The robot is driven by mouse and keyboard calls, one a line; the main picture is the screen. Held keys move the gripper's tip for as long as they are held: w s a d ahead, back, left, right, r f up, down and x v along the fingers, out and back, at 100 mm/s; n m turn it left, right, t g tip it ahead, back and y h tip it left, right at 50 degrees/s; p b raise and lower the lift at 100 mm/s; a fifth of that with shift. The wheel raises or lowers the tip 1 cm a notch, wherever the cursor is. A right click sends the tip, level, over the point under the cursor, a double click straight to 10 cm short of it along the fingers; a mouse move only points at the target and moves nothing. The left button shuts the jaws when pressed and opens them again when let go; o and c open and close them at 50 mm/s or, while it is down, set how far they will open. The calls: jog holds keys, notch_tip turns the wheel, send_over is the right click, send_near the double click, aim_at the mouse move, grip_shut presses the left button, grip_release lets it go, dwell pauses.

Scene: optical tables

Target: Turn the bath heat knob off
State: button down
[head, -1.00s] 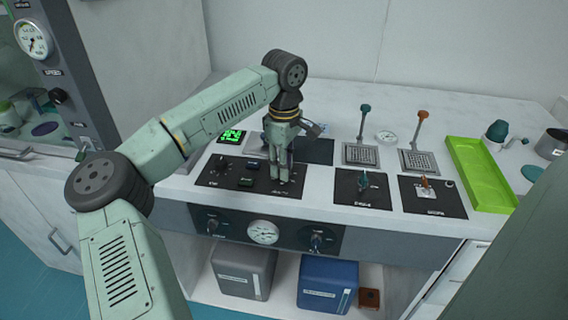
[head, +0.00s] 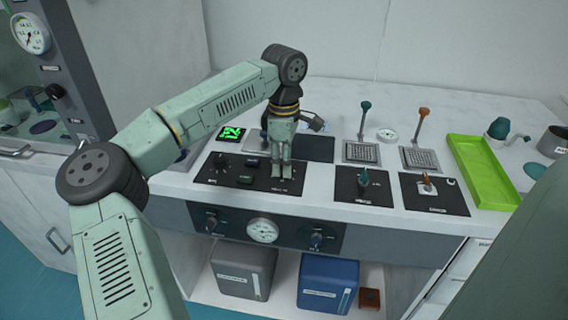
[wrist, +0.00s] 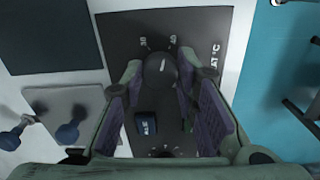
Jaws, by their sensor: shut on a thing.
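My gripper (head: 281,172) points down over the right side of a black control panel (head: 262,190). In the wrist view its two fingers (wrist: 161,70) are shut on a round dark knob (wrist: 162,72), one on each side. The knob's white pointer line is nearly upright in that picture, between the scale marks 30 and 40. The visible part of the label beside it reads "AT °C". In the head view my fingers hide the knob.
A second knob (head: 220,161), a blue button (head: 252,162) and a green button (head: 245,180) share the panel. A green display (head: 231,134) stands behind. Switch panels (head: 362,186), upright levers (head: 363,118) and a green tray (head: 482,172) are to the right.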

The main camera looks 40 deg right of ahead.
jog(key=n+b, duration=0.1)
jog(key=n, duration=0.4)
jog(key=shift+f+n+b, duration=0.1)
jog(key=shift+n+b, duration=0.2)
jog(key=shift+b, duration=0.1)
jog(key=n+b, duration=0.1)
jog(key=n, duration=0.4)
jog(key=n+b, duration=0.1)
jog(key=n, duration=0.4)
jog(key=shift+n+b, duration=0.35)
jog(key=shift+n, duration=0.05)
jog(key=shift+n+b, duration=0.45)
jog(key=shift+n, duration=1.75)
jog(key=c, duration=1.2)
grip_release()
jog(key=shift+c, duration=0.2)
